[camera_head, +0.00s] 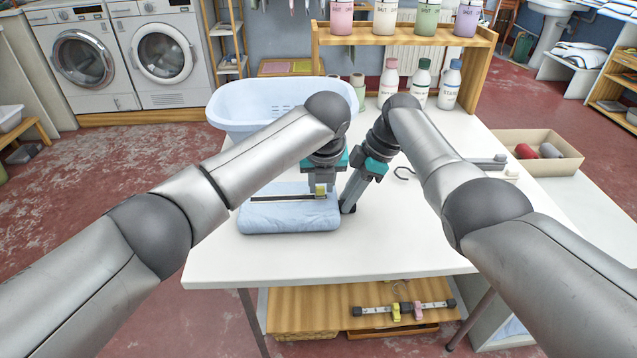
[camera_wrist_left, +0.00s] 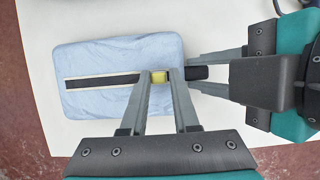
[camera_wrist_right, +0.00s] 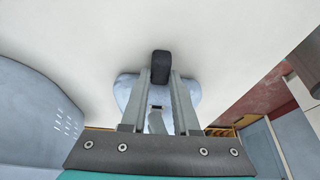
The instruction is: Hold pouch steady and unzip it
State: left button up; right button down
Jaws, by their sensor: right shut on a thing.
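The light blue pouch (camera_head: 285,218) lies flat on the white table, and it fills much of the left wrist view (camera_wrist_left: 100,100). A dark zip strip (camera_wrist_left: 100,81) runs along it, with a yellow slider (camera_wrist_left: 158,77) near its right end. My left gripper (camera_head: 321,193) is over the slider, its fingers open on either side of it. A dark end tab (camera_wrist_left: 196,72) sticks out past the pouch's right edge. My right gripper (camera_head: 347,208) is shut on this tab, which also shows between its fingers in the right wrist view (camera_wrist_right: 160,67).
A pale blue basket (camera_head: 265,103) stands behind the pouch. Bottles (camera_head: 420,85) and a wooden shelf (camera_head: 490,50) are at the back. A tan box (camera_head: 540,165) with rolls is at the right. The table front is clear.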

pick_arm(q)
jog(key=o, duration=0.4)
jog(key=v, duration=1.2)
jog(key=shift+r, duration=0.1)
pick_arm(e)
jog(key=c, duration=0.6)
grip_release()
